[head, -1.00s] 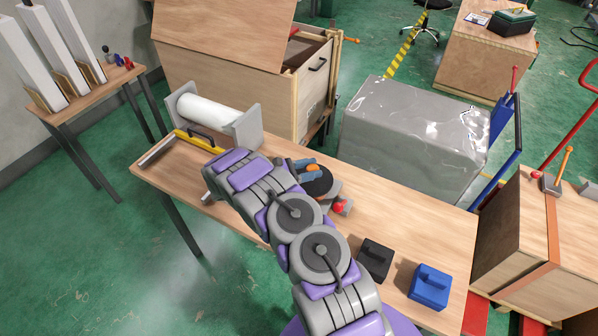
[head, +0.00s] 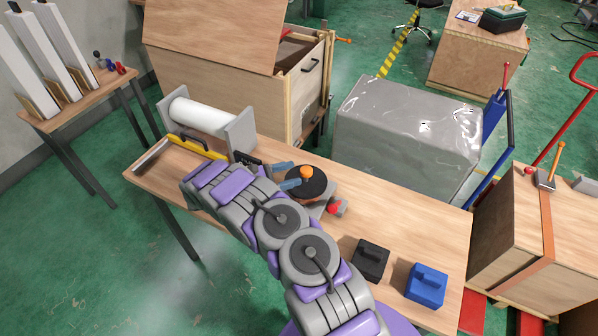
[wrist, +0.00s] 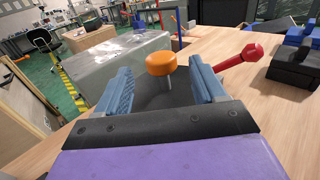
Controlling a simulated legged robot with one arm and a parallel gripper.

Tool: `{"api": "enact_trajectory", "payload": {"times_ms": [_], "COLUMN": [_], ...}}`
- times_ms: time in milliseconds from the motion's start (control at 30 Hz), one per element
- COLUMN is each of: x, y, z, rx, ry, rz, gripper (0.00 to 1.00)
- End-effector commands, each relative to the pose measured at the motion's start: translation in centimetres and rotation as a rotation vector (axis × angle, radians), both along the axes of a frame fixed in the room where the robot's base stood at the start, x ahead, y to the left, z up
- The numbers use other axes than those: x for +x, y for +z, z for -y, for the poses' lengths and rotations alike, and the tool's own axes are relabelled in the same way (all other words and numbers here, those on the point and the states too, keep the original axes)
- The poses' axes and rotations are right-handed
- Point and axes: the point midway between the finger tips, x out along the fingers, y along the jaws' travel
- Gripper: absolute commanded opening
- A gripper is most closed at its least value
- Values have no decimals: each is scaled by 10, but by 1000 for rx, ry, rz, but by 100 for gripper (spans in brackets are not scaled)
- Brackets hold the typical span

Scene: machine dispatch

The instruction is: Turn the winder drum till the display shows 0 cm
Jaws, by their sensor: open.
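The winder drum is a dark disc (head: 318,186) on a grey base on the bench, with an orange knob (head: 306,172) standing up from it. My gripper (head: 287,175) is open, with its blue fingers just left of the knob in the head view. In the wrist view the knob (wrist: 161,63) shows between the two fingers and beyond them, and no grip on it is seen. The dark disc (wrist: 155,100) shows behind and below the knob. A red-ended lever (head: 336,208) sticks out beside the drum. No readable display shows in either view.
A black block (head: 371,259) and a blue block (head: 426,286) stand on the bench (head: 300,240) to the right. A white roll (head: 200,115) in a grey holder and a yellow bar (head: 196,145) are at the left. A grey wrapped crate (head: 405,130) stands behind the bench.

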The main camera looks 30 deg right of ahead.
Motion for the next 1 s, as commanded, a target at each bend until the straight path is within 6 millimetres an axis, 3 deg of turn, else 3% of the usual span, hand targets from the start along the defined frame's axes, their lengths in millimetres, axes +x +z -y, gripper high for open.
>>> {"api": "enact_trajectory", "payload": {"times_ms": [300, 467, 700, 1000], "x": [17, 23, 25, 26], "y": [-4, -3, -4, -3], "z": [-70, -96, -105, -101], "rx": [9, 8, 10, 14], "ry": [-1, -2, -4, -7], "rz": [0, 1, -3, -2], "gripper": [70, 70, 70, 70]}}
